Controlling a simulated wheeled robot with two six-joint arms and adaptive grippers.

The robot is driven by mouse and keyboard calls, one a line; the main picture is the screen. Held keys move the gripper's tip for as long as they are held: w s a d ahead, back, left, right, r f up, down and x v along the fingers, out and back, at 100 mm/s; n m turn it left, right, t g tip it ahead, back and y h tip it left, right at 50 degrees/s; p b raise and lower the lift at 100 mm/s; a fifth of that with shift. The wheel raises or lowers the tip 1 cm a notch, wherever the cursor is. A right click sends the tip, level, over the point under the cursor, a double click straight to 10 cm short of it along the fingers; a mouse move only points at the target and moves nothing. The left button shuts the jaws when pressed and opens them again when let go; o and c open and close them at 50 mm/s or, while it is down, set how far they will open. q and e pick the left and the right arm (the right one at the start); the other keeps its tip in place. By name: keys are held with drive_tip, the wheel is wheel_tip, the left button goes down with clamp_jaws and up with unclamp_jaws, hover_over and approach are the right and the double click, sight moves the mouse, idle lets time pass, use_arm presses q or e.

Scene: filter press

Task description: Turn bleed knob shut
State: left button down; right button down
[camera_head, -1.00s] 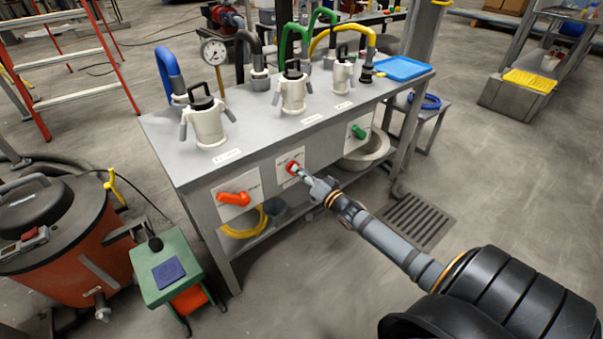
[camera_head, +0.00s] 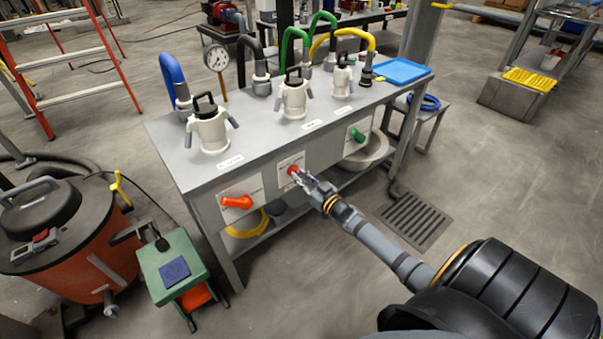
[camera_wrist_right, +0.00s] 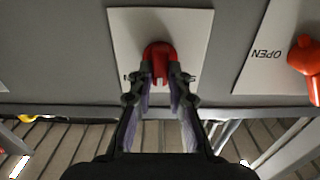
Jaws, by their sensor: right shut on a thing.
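The red knob (camera_head: 293,170) sits on a white plate on the front panel of the grey bench. My right gripper (camera_head: 298,175) reaches it from the front. In the right wrist view the red knob (camera_wrist_right: 159,58) sits between the two fingertips of my right gripper (camera_wrist_right: 160,78), which is shut on it. The fingers hide the knob's sides and part of the plate's lettering. My left gripper is not in view.
An orange-red lever (camera_head: 237,202) is left of the knob and a green one (camera_head: 358,135) is right of it. White filter housings (camera_head: 208,130) with hoses stand on the bench (camera_head: 255,150). A green stand (camera_head: 172,265) and an orange vacuum (camera_head: 60,250) are at left.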

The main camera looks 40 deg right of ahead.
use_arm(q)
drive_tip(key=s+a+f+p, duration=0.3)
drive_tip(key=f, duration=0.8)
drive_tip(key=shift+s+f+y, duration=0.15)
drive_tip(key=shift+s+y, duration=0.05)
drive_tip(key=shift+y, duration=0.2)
use_arm(e)
drive_tip(key=shift+a+f+n, duration=0.1)
drive_tip(key=shift+n, duration=2.2)
drive_tip(key=shift+a+f+n, duration=0.1)
drive_tip(key=shift+n, duration=2.2)
use_arm(q)
drive_tip(key=shift+p, duration=0.3)
use_arm(e)
drive_tip(key=c, duration=1.3)
unclamp_jaws()
drive_tip(key=shift+r, duration=0.1)
drive_tip(key=s, duration=0.8)
drive_tip(key=s+d, duration=0.1)
drive_tip(key=s, duration=0.3)
